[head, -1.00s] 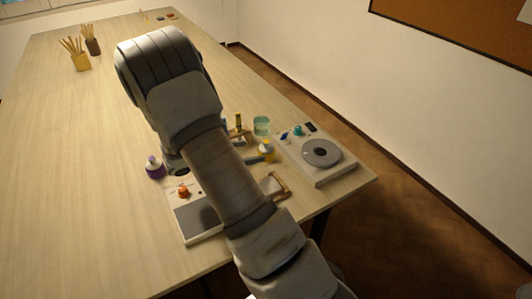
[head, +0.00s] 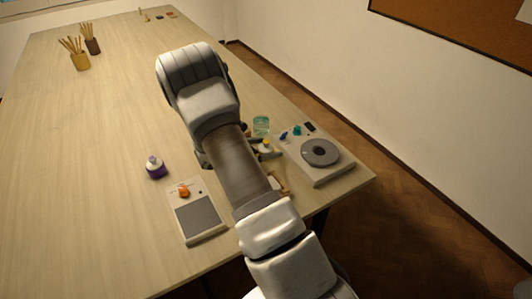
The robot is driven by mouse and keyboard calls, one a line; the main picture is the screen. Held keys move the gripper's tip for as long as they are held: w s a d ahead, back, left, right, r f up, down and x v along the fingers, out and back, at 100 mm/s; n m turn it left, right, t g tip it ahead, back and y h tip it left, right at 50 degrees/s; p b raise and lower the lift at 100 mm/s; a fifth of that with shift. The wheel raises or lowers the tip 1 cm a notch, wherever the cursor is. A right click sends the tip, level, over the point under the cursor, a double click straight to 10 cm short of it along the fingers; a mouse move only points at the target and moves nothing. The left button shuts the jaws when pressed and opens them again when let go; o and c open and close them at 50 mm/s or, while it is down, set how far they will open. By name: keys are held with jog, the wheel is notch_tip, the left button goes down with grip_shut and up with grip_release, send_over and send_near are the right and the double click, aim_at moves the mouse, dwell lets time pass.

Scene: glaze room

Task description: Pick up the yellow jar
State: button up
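A teal glass (head: 261,125) stands just behind the jar. The white unit with a grey disc (head: 320,153) is to the right. A purple bottle (head: 155,168) and a white scale-like device (head: 201,226) with an orange item (head: 184,191) are left.

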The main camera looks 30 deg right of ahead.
grip_shut()
dwell(0.3)
jog(key=shift+r, duration=0.2)
